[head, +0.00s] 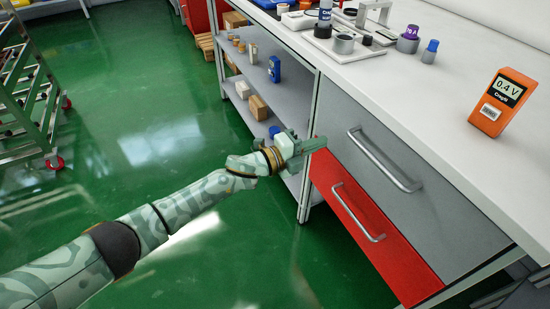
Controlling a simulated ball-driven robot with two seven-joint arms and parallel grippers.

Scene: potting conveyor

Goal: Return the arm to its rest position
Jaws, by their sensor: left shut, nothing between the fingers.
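My left arm (180,215) comes in from the lower left, with a green and white camouflage pattern. Its gripper (318,144) is shut and empty. It is beside the upper left corner of the red drawer (345,225) and the left edge of the grey drawer (400,175) in the picture; I cannot tell whether it touches them. Both drawers have silver bar handles and look closed. My right gripper is not in view.
The white workbench (440,120) holds an orange meter (503,101) reading 0.4 V and several small parts at the back. Open shelves (262,75) hold small boxes. A wheeled metal rack (28,105) stands at left. The green floor (130,120) between is clear.

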